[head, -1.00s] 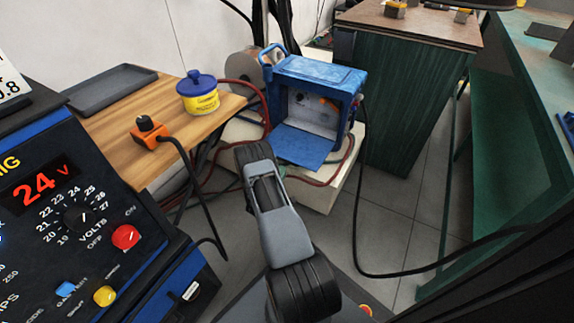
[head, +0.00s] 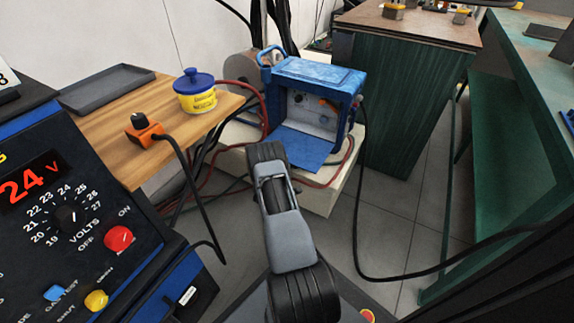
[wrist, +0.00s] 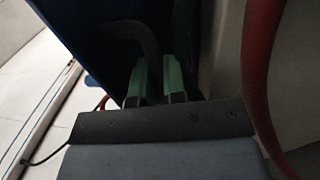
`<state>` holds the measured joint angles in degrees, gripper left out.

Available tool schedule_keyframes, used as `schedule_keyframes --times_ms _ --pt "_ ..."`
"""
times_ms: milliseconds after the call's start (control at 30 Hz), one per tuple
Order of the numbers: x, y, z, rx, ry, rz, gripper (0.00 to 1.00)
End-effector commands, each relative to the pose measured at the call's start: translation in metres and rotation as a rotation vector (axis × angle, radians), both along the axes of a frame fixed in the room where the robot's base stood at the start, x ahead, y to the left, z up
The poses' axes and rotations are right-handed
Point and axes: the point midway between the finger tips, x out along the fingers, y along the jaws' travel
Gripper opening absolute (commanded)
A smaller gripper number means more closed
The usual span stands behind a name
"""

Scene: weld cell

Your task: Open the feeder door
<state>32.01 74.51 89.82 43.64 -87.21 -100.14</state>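The blue feeder (head: 318,72) stands on a pale block in the middle of the head view, its front open. Its door (head: 307,148) is folded down in front of the opening, with pale insides and knobs showing. My arm reaches up to the door's left edge, and hides my gripper in the head view. In the wrist view my gripper (wrist: 158,85) shows two green-faced fingers a small gap apart. A dark curved bar, perhaps a handle (wrist: 130,28), runs down to the gap between them. I cannot tell whether they press on it. A dark blue panel is beside it.
A welder panel (head: 75,215) stands at the left front. Red hoses and black cables run around the feeder. A green cabinet (head: 400,110) stands at right, with open floor before it.

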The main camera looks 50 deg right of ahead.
Motion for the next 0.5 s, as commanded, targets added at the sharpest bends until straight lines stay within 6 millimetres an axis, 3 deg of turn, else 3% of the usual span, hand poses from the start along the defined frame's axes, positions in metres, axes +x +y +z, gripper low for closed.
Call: schedule_keyframes --times_ms 400,500 --pt "-0.0002 0.0003 -0.0002 0.0 0.0 0.0 0.0" --pt "0.0 0.0005 0.008 0.016 0.004 -0.001 0.0"
